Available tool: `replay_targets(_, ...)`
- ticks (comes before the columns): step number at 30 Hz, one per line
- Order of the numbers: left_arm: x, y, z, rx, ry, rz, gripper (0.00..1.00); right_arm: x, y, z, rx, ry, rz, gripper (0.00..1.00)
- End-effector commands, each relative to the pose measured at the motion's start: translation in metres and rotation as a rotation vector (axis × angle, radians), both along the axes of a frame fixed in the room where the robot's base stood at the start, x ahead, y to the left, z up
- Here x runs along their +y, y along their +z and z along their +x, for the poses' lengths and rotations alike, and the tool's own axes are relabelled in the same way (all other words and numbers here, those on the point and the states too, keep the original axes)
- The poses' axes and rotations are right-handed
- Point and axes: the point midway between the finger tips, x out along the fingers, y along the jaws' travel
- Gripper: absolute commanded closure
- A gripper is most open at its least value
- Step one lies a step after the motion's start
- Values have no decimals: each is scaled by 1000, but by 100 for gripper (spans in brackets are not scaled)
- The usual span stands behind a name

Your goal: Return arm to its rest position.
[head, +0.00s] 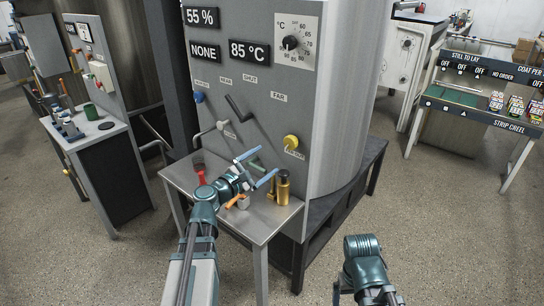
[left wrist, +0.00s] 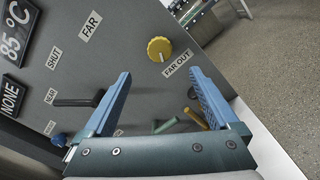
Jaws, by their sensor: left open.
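My left gripper (head: 261,165) is open, its two blue fingers reaching in front of the grey control panel (head: 265,120), above the small steel table (head: 178,180). In the left wrist view the open jaws (left wrist: 161,78) have nothing between their tips. The panel with a yellow knob (left wrist: 159,49) marked FAR OUT lies beyond them. A gold cylinder (head: 283,188) stands on the table just right of the left gripper. My right arm (head: 365,265) shows at the bottom right, over the floor; its gripper fingers are not seen.
A red item (head: 200,175) and an orange-handled item (head: 240,202) are on the steel table. Levers and a blue knob (head: 199,97) stick out from the panel. A cabinet (head: 105,150) stands left, a display rack (head: 470,103) right. The floor (head: 440,220) at right is clear.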

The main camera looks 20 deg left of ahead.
Motion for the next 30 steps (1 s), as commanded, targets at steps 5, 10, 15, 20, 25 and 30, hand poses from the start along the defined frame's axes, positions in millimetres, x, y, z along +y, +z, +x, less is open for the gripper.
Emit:
replay_targets(5, 3, 0, -10, 0, 0, 0, 6, 0, 0, 0, 0, 0, 0, 6)
replay_targets(10, 4, 0, -11, 1, -1, 0, 6, 0, 0, 0, 0, 0, 0, 6)
replay_targets(15, 4, 0, -10, 0, 0, 0, 6, 0, 0, 0, 0, 0, 0, 6)
replay_targets(20, 1, 0, 0, 0, -1, 0, 6, 0, 0, 0, 0, 0, 0, 6)
replay_targets(25, -8, 0, 27, 0, -3, 0, 6, 0, 0, 0, 0, 0, 0, 6)
replay_targets(30, -20, 0, 58, 0, -3, 0, 6, 0, 0, 0, 0, 0, 0, 6)
